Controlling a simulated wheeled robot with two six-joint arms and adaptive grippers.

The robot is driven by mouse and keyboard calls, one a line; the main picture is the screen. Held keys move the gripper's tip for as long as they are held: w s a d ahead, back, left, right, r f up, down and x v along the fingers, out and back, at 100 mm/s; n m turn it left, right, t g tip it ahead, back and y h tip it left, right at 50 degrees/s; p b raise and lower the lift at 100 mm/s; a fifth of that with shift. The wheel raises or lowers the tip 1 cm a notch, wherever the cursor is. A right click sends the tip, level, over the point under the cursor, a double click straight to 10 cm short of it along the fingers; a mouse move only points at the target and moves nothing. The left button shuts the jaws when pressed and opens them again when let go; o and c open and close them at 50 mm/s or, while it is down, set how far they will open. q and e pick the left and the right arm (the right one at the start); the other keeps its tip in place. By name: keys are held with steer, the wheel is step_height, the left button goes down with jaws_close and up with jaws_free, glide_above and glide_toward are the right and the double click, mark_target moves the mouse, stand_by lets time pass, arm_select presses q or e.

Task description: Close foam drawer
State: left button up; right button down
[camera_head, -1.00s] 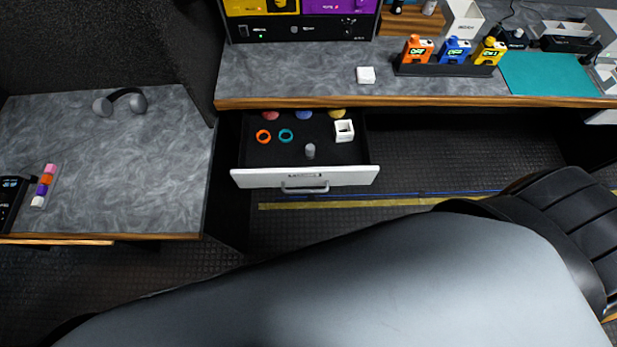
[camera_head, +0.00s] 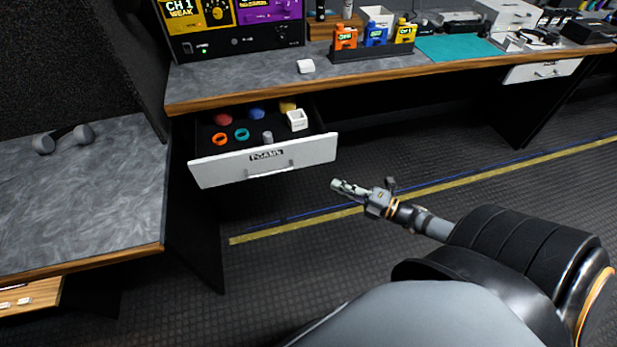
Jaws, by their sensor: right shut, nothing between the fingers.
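The foam drawer (camera_head: 221,171) is pulled out from under the long desk, with a white front, a dark label and a silver bar handle (camera_head: 270,171). Inside it are red, blue and yellow foam pieces at the back, an orange ring (camera_head: 220,139), a teal ring (camera_head: 242,134), a small grey cylinder (camera_head: 267,138) and a white square block (camera_head: 298,120). My right gripper (camera_head: 336,185) is shut and empty, to the right of the drawer front and a little lower, apart from the handle. My left gripper is not in view.
The desk (camera_head: 235,87) overhangs the drawer and carries a rack of beltpacks (camera_head: 375,53) and a teal mat (camera_head: 458,48). A side desk (camera_head: 80,207) with headphones (camera_head: 63,138) stands at the left. The floor before the drawer is open. Another white drawer (camera_head: 541,71) is at far right.

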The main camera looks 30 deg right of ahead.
steer(key=b, duration=0.4)
glide_toward(295, 158)
steer(key=a, duration=0.3)
steer(key=w, duration=0.5)
steer(key=shift+r, duration=0.15)
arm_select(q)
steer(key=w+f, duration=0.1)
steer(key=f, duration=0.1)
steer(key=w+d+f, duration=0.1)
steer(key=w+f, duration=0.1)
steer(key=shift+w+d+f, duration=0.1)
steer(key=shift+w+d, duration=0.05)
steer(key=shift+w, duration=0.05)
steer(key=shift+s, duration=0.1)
